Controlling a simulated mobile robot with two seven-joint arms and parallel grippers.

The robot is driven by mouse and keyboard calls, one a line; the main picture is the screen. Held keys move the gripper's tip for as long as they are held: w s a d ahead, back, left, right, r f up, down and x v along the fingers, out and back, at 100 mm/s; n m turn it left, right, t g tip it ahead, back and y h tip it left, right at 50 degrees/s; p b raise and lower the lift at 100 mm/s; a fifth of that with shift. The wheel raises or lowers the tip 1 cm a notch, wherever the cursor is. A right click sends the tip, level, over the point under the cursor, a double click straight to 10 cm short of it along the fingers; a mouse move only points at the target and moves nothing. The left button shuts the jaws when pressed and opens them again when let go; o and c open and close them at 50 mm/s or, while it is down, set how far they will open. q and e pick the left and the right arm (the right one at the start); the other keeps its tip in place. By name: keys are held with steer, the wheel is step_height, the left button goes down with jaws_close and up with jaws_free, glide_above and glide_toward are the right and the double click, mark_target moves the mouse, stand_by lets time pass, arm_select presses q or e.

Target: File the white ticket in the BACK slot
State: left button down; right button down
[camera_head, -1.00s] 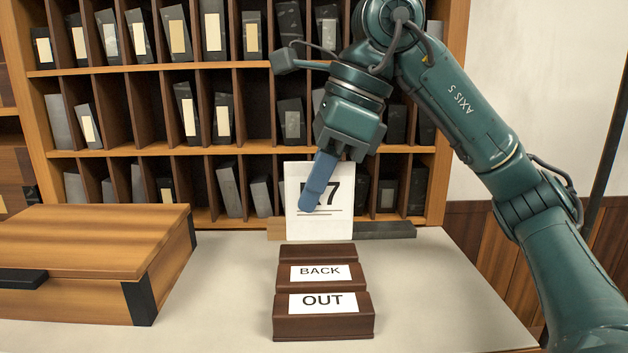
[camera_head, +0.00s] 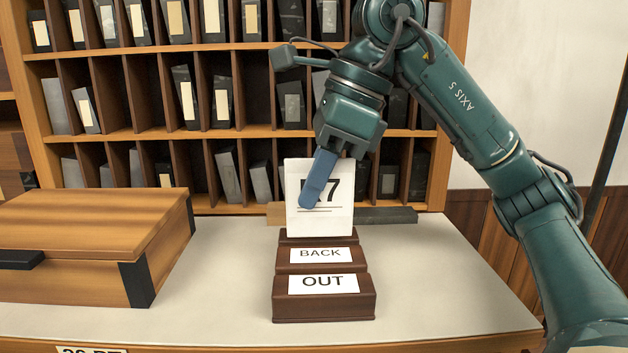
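The white ticket (camera_head: 335,219), marked with a 7 and partly covered by a finger, stands upright at the rear of the brown stepped holder. My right gripper (camera_head: 312,196) is shut on it; one blue finger lies across its front, and the other is hidden behind. The ticket's lower edge overlaps the rear ledge of the holder (camera_head: 324,310) in the head view. I cannot tell whether it is inside a slot or just above. The holder carries a BACK label (camera_head: 320,254) on its middle step and an OUT label (camera_head: 323,284) on the front step. My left gripper is not in view.
A wooden box (camera_head: 85,240) with dark corners stands at the left of the pale table (camera_head: 430,270). A wood and dark bar (camera_head: 388,215) lies behind the holder. A pigeonhole shelf (camera_head: 230,135) fills the back. The table right of the holder is clear.

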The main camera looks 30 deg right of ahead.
mark_target(301, 236)
steer(key=shift+f+b, duration=0.4)
steer(key=shift+f, duration=0.2)
steer(key=shift+f+b, duration=0.7)
steer(key=shift+f, duration=0.15)
steer(key=shift+f, duration=0.3)
